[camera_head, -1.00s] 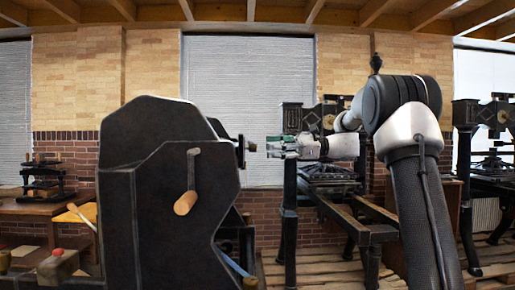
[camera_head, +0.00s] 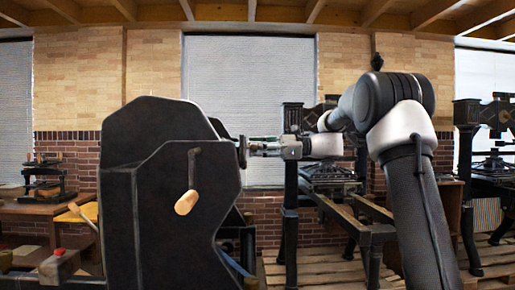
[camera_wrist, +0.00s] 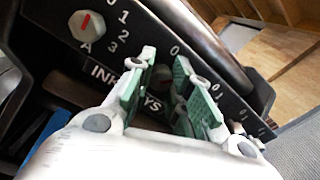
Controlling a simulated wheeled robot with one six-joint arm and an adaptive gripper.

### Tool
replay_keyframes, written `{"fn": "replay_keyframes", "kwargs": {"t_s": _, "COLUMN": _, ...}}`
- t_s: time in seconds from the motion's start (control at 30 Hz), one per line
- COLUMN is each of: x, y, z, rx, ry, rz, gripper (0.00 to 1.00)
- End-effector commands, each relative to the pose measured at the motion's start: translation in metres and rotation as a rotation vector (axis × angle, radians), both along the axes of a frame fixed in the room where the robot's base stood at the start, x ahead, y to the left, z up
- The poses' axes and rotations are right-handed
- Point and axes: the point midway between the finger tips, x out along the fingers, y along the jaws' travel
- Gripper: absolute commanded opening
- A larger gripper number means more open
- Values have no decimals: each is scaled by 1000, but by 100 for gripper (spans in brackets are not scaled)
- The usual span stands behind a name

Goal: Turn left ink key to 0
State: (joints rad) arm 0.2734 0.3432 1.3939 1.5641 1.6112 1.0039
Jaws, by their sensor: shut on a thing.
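A dark panel (camera_wrist: 105,50) lettered "INK KEYS" shows in the wrist view, its lettering partly hidden by my fingers. My gripper (camera_wrist: 163,75) is shut on a dark ink key (camera_wrist: 167,84) in the middle of the panel. A dull red mark shows on this key, but its exact setting is hard to read. A "0" is printed just above it. In the head view my gripper (camera_head: 263,149) meets the side of the big black press (camera_head: 165,215); the key is too small to make out there.
More digits lie at the panel's lower right. A crank with a wooden handle (camera_head: 187,202) hangs on the press. Another press (camera_head: 330,185) stands behind my arm.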

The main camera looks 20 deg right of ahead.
Motion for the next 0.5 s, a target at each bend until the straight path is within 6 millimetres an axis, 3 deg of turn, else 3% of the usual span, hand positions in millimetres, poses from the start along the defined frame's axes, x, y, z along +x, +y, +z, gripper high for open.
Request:
{"fn": "replay_keyframes", "kwargs": {"t_s": 0.27, "x": 0, "y": 0, "z": 0, "rx": -5, "ry": -29, "rz": -1, "gripper": 0}}
{"fn": "replay_keyframes", "kwargs": {"t_s": 0.5, "x": 0, "y": 0, "z": 0, "rx": -30, "ry": -152, "rz": -1, "gripper": 0}}
